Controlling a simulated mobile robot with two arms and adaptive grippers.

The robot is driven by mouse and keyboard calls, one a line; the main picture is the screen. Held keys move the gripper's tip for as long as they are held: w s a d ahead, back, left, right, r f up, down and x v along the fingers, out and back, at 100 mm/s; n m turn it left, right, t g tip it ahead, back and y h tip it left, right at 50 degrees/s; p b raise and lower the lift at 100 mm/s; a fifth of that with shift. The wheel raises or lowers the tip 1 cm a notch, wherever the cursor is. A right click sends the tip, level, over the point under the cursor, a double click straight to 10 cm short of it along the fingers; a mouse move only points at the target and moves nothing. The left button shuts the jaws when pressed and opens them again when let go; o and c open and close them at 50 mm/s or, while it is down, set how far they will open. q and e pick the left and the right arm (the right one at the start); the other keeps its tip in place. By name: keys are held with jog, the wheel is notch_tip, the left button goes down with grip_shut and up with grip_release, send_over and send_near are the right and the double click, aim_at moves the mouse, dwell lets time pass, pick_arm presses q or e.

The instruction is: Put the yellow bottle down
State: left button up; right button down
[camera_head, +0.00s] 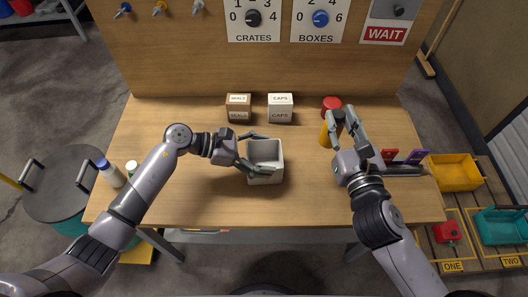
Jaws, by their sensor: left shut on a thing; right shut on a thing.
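The yellow bottle (325,137) with a red cap (331,103) is upright, or nearly so, at the right part of the wooden table (205,190). My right gripper (341,117) is shut on it, and the fingers and arm cover part of it. I cannot tell whether its base touches the table.
A brown seals box (238,115) and a white caps box (280,115) stand at the back. Red (390,155) and purple (417,156) items lie right of my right gripper. The table between the white box and the bottle is clear. Two bottles (108,171) stand at the left edge.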

pick_arm(q)
jog(key=shift+f, duration=0.1)
pick_arm(e)
jog(key=w+a+n+g+y, duration=0.3)
jog(key=a+n+g+y, duration=0.6)
jog(key=a+y, duration=0.45)
notch_tip(320, 180, down, 13)
jog(key=n+g+y, duration=0.1)
jog(key=n+g, duration=0.3)
jog(key=n, duration=0.1)
jog(key=shift+s+a+f+y, duration=0.2)
jog(key=shift+s+y, duration=0.15)
jog(key=shift+s, duration=0.1)
jog(key=shift+f, duration=0.1)
